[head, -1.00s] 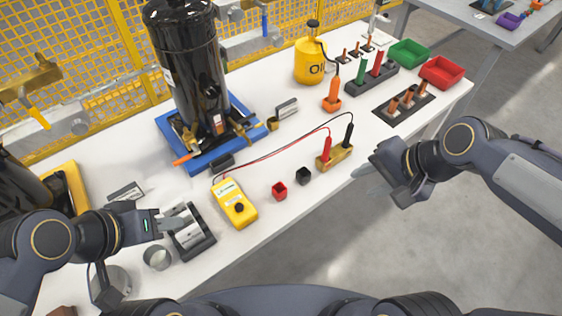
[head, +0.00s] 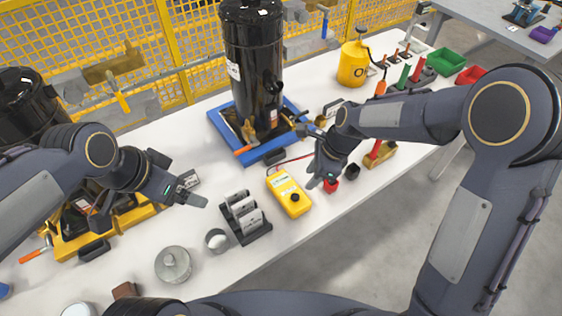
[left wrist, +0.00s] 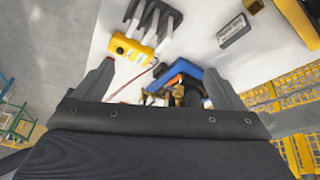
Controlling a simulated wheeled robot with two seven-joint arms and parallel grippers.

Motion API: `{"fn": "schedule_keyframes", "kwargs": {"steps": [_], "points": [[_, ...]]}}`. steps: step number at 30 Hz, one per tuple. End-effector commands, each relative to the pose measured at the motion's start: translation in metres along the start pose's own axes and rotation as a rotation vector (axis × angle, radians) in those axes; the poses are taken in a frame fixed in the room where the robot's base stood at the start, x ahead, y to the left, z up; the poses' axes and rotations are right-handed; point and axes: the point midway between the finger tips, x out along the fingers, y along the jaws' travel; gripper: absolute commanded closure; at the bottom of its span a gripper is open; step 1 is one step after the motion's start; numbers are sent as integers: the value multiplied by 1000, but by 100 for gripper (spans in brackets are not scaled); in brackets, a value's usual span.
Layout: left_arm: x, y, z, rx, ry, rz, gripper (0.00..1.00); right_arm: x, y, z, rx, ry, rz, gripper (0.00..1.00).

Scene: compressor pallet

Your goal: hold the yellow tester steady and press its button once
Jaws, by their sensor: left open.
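The yellow tester (head: 289,194) lies on the white table with its display and a dark round spot on its face upward. It also shows in the left wrist view (left wrist: 133,50). I cannot make out which part is its button. My left gripper (head: 187,183) is open and empty, left of the tester and apart from it; its spread fingers frame the left wrist view (left wrist: 157,72). My right gripper (head: 322,180) points down just right of the tester, and I cannot see whether its fingers are open. The right arm hides part of the tester's leads.
A dark rack with grey blocks (head: 245,218) stands just left of the tester. A black compressor (head: 253,65) in a blue tray (head: 262,154) stands behind. A red cup (head: 331,186) and black cup (head: 353,171) are by my right gripper. Metal jars (head: 173,265) stand at front left.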

Motion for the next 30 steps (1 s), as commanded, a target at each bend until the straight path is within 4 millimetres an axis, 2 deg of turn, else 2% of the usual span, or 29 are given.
{"fn": "schedule_keyframes", "kwargs": {"steps": [1,8,14,18,24,27,30], "points": [[9,-4,-15,115,-38,5,9,0,0,0,0,0,0,64],[55,-16,-76,651,-164,40,9,0,0,0,-1,0,0,64],[117,-10,-125,1109,-245,115,9,0,0,0,-1,0,0,64],[170,3,-151,1421,-285,187,9,0,0,0,-1,0,1,64],[240,27,-170,1782,-312,292,9,0,0,0,-1,0,1,64],[264,36,-174,1900,-315,331,9,0,0,0,-1,0,1,64],[279,43,-175,1974,-316,355,9,0,0,0,-1,0,1,64]]}}
